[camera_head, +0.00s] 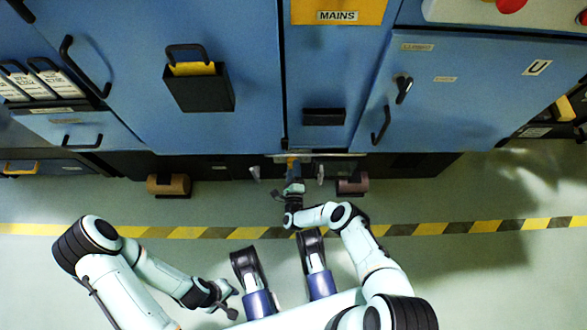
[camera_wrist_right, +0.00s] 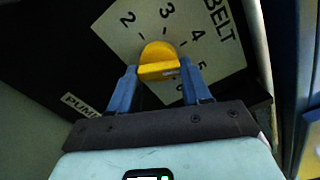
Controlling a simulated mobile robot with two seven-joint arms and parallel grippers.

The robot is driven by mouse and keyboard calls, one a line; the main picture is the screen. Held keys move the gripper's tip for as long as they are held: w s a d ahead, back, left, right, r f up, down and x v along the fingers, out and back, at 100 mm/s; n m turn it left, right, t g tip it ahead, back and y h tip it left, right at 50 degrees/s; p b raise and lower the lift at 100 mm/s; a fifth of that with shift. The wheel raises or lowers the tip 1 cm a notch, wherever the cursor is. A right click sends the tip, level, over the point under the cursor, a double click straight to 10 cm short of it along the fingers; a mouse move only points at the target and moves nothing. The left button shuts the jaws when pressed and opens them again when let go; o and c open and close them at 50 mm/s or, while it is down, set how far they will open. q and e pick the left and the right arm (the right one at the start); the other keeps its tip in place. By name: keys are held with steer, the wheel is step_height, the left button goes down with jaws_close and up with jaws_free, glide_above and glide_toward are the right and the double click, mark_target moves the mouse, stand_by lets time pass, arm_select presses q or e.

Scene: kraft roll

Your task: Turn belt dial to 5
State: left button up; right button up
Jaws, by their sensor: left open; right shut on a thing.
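The belt dial is a yellow knob (camera_wrist_right: 158,57) on a pale square plate (camera_wrist_right: 112,28) lettered BELT, in the right wrist view. Numbers 2, 3, 4 and 5 can be read around it, turned sideways. My right gripper (camera_wrist_right: 158,78) has its two blue fingers on either side of the knob's raised bar and is shut on it. I cannot tell exactly which number the knob points to. In the head view my right gripper (camera_head: 292,167) reaches the low front of the cabinet and the dial is hidden. My left gripper (camera_head: 222,298) is open and empty above the floor, away from the cabinet.
Blue cabinets with black handles (camera_head: 386,125) stand above. A brown roll (camera_head: 168,185) and a dull pink roll (camera_head: 352,185) sit low on either side of my right gripper. A yellow-black floor stripe (camera_head: 440,228) crosses open floor. A PUMP label (camera_wrist_right: 78,104) is near the dial plate.

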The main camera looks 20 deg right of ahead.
steer(key=shift+w+m, duration=0.1)
steer(key=shift+m, duration=1.9)
steer(key=o, duration=1.1)
steer(key=shift+c, duration=0.2)
steer(key=shift+f, duration=0.1)
